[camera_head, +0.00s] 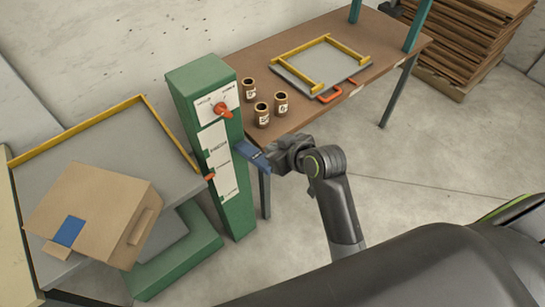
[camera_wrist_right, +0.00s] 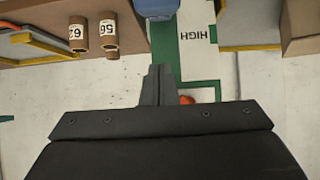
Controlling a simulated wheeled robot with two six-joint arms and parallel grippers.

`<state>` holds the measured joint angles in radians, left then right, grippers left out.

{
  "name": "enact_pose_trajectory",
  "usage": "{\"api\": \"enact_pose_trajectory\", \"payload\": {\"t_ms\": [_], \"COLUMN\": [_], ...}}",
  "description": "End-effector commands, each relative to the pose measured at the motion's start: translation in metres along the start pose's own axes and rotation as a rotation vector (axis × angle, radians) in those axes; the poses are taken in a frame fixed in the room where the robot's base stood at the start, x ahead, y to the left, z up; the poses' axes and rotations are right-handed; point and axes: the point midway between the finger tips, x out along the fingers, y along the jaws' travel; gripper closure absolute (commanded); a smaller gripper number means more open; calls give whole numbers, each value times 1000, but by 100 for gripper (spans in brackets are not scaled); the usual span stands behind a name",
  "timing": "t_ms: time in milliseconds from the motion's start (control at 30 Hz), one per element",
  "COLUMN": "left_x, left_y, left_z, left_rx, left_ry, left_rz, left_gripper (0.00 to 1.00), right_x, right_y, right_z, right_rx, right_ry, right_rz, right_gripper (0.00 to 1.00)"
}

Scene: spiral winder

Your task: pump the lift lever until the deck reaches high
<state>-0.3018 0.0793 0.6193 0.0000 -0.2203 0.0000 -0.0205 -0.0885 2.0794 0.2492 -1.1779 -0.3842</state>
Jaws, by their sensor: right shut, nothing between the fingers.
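The green lift post (camera_head: 237,205) stands in the middle of the head view. A blue bar (camera_head: 252,156), seemingly the lift lever, sticks out from its right side. My right gripper (camera_head: 274,157) is shut and empty at the bar's outer end; I cannot tell if they touch. In the right wrist view the shut fingers (camera_wrist_right: 158,86) point toward the post, with a blue piece (camera_wrist_right: 157,8) beyond them. The word HIGH (camera_wrist_right: 198,33) shows on the white panel. An orange pointer (camera_head: 209,177) is at the post's left edge. The grey deck (camera_head: 100,140) carries a cardboard box (camera_head: 92,205). My left gripper is out of view.
An orange knob (camera_head: 222,109) is on the post's upper face. A brown table (camera_head: 255,60) behind holds several cans (camera_head: 281,103) and a grey tray (camera_head: 322,65) with yellow rails. Stacked boards (camera_head: 470,40) stand at the back right. Floor at right is clear.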

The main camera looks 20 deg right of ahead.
Motion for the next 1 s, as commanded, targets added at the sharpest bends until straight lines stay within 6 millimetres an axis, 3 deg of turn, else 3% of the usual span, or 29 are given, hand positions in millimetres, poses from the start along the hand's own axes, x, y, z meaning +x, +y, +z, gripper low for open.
{"api": "enact_pose_trajectory", "payload": {"t_ms": [200, 500, 1000], "left_x": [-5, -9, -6], "left_y": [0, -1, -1], "left_z": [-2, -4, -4], "left_rx": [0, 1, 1], "left_ry": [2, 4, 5], "left_rz": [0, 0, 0], "left_gripper": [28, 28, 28], "right_x": [29, 36, 39], "right_y": [0, 0, 1], "right_z": [7, 37, 40], "right_rx": [3, 1, 0], "right_ry": [-6, -2, 5], "right_rz": [-1, 0, 0], "right_gripper": [100, 100, 100]}}
